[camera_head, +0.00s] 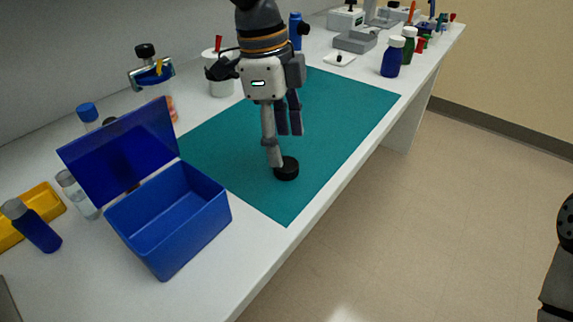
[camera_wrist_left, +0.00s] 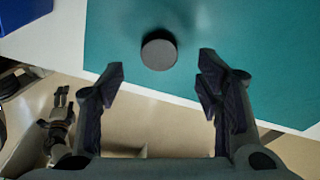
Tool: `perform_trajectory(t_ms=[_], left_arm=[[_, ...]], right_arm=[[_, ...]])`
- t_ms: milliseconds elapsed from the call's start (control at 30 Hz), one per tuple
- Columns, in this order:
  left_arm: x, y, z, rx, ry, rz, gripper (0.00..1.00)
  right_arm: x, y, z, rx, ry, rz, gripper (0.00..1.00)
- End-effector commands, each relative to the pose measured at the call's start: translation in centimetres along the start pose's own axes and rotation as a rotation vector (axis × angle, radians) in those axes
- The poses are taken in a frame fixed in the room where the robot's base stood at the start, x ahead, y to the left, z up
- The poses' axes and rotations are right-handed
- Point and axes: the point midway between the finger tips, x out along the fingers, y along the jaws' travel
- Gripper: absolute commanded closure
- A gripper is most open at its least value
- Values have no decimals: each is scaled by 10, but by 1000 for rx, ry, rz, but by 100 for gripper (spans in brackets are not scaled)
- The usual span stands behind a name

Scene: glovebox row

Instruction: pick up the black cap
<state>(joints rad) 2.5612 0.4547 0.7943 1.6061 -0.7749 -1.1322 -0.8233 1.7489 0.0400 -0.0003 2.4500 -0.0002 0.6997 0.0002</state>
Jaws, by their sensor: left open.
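The black cap (camera_head: 287,170) is a short dark disc lying on the teal mat (camera_head: 345,110), near the mat's front edge. My left gripper (camera_head: 284,147) is open and points down just above and beside the cap, with one finger partly overlapping it in the head view. In the left wrist view the cap (camera_wrist_left: 159,52) lies on the mat beyond the open fingertips (camera_wrist_left: 162,62), roughly midway between them and not held.
An open blue box (camera_head: 170,215) with a raised lid stands front left of the mat. Bottles, a yellow tray (camera_head: 40,205) and a white tub (camera_head: 220,85) stand around it. A dark blue bottle (camera_head: 392,57) stands beyond the mat's right corner. The mat around the cap is clear.

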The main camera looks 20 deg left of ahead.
Motion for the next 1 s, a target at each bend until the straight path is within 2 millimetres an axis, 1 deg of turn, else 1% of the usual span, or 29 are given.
perform_trajectory(t_ms=[33,100,200,300,467,500,633,1000], left_arm=[[11,2,1,0,1,5,41],[25,3,1,0,1,5,41],[40,2,1,1,1,2,41],[45,2,1,0,1,-2,41],[44,2,1,0,1,-3,41],[44,2,1,0,1,-3,50],[44,2,1,0,1,-3,75],[42,2,1,1,0,-3,76]], right_arm=[[0,0,0,0,1,0,32],[0,0,0,0,1,0,32],[1,0,0,0,-3,0,32],[2,0,0,0,-3,0,32],[1,0,0,-1,-2,0,32],[1,0,0,-1,-2,0,32],[1,0,0,-1,-2,0,32],[1,0,0,-1,-2,0,32]])
